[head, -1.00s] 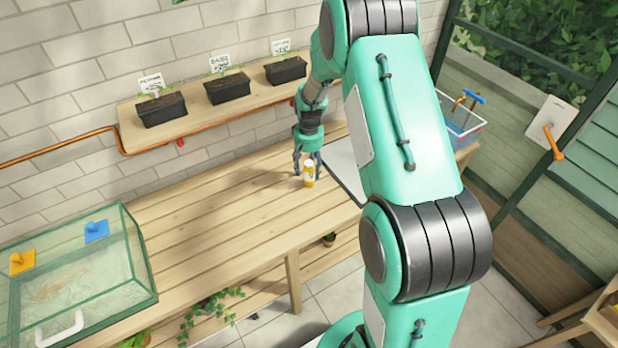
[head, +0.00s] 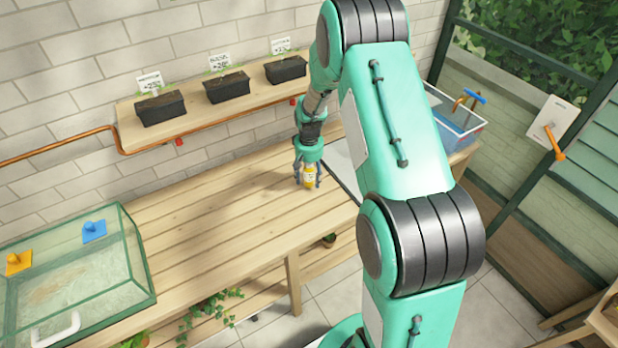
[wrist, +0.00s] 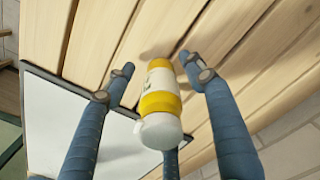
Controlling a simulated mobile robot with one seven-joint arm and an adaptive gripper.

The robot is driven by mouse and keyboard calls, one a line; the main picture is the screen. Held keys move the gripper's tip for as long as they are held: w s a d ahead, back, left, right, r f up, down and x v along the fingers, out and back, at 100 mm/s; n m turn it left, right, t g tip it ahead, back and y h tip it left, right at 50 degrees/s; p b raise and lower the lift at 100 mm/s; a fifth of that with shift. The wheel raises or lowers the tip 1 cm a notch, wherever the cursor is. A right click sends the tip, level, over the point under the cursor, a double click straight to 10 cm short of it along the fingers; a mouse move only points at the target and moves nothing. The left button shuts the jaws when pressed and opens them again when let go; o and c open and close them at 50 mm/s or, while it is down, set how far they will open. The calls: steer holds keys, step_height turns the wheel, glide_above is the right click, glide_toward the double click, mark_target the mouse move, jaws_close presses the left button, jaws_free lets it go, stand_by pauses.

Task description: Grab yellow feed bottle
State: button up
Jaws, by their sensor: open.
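The yellow feed bottle (head: 309,178) stands on the wooden bench, near its right part, beside a pale board. In the wrist view the bottle (wrist: 160,105) shows its white cap, yellow body and white label, and lies between my gripper's fingers. My gripper (head: 307,184) points down over the bottle with its fingers around it. In the wrist view the gripper (wrist: 158,75) is open, with a gap on both sides of the bottle. A third finger shows behind the cap.
The bench (head: 215,230) is clear to the left. A glass tank (head: 85,275) stands at its left end. A shelf (head: 215,106) with three black planters is on the wall behind. A pale board (wrist: 60,125) lies beside the bottle. A crate (head: 458,125) stands at the right end.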

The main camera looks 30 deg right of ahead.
mark_target(310, 166)
jaws_close()
steer(key=shift+r, duration=0.15)
steer(key=shift+r, duration=0.55)
steer(key=shift+s+a+r+p, duration=0.1)
steer(key=shift+s+r+p, duration=0.15)
steer(key=shift+r, duration=0.4)
steer(key=shift+s+a+r+p, duration=0.15)
steer(key=shift+r+p, duration=0.2)
steer(key=shift+r, duration=0.25)
steer(key=s+a+r+p, duration=0.1)
steer(key=s+a, duration=0.3)
steer(key=s, duration=1)
steer(key=shift+s+a+p, duration=0.15)
steer(key=shift+s+p, duration=0.1)
steer(key=shift+p, duration=0.15)
steer(key=shift+r, duration=0.1)
